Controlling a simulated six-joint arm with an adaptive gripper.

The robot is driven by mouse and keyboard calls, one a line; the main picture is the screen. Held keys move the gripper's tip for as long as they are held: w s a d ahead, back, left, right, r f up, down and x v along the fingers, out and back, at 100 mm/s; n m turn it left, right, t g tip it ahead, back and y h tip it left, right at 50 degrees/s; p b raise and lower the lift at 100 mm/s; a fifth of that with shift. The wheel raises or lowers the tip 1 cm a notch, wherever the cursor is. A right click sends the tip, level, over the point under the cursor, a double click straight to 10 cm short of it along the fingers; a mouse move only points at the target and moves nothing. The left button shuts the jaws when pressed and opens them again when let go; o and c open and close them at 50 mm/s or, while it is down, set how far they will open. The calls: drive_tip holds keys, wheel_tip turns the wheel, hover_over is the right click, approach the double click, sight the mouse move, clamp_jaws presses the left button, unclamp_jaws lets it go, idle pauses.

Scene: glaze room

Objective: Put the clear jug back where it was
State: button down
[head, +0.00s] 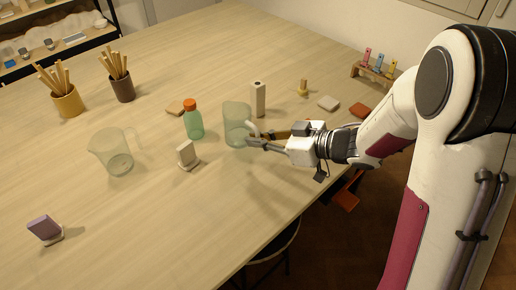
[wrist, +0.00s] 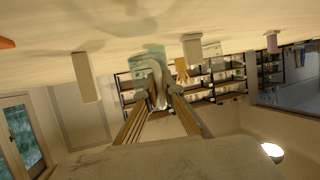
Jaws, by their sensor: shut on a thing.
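Two clear jugs stand in the head view. One is a greenish clear jug (head: 236,122) near the middle of the table, upright, with its handle towards my gripper. The other clear jug (head: 112,153) is wider and stands upright farther left, apart from my gripper. My gripper (head: 255,142) is shut on the handle of the greenish jug. In the wrist view, which is upside down, the handle sits between my fingertips (wrist: 157,90) and the jug body (wrist: 146,55) is beyond. I cannot tell whether the jug's base touches the table.
A green bottle with an orange cap (head: 193,121) stands left of the held jug. A tile on a stand (head: 187,154) is at its lower left, and a tall pale block (head: 258,100) behind it. Two pots of sticks (head: 68,102) stand far left. The front left table is mostly clear.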

drive_tip(key=shift+f, duration=1.85)
drive_tip(key=shift+f, duration=0.1)
drive_tip(key=c, duration=2.2)
unclamp_jaws()
drive_tip(key=shift+v, duration=6.05)
